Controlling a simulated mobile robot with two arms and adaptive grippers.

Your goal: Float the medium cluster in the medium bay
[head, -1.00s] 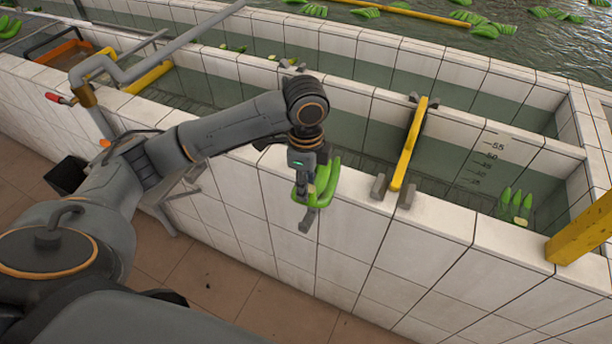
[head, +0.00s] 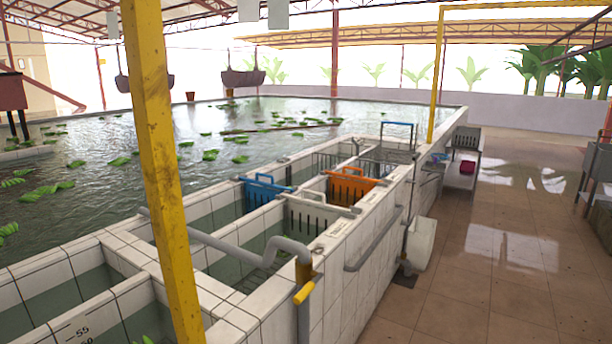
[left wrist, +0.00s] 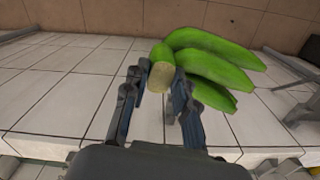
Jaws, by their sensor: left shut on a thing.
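A cluster of green bananas (left wrist: 215,62) with a pale cut crown is in the left wrist view. My left gripper (left wrist: 160,88) is shut on its crown, with the fingers on both sides and the fruit pointing up and right. Behind it is a white tiled surface; the cluster is out of water there. Neither gripper shows in the head view. That view shows tiled water bays, one at the lower left with depth marks (head: 78,332) and a bit of green fruit at its bottom edge. I cannot tell which bay is the medium one.
A yellow post (head: 160,150) stands across the left of the head view. A grey pipe (head: 225,247) crosses the bays. Blue (head: 262,190) and orange (head: 350,186) slotted gates stand farther along. Open tiled floor (head: 480,270) lies to the right.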

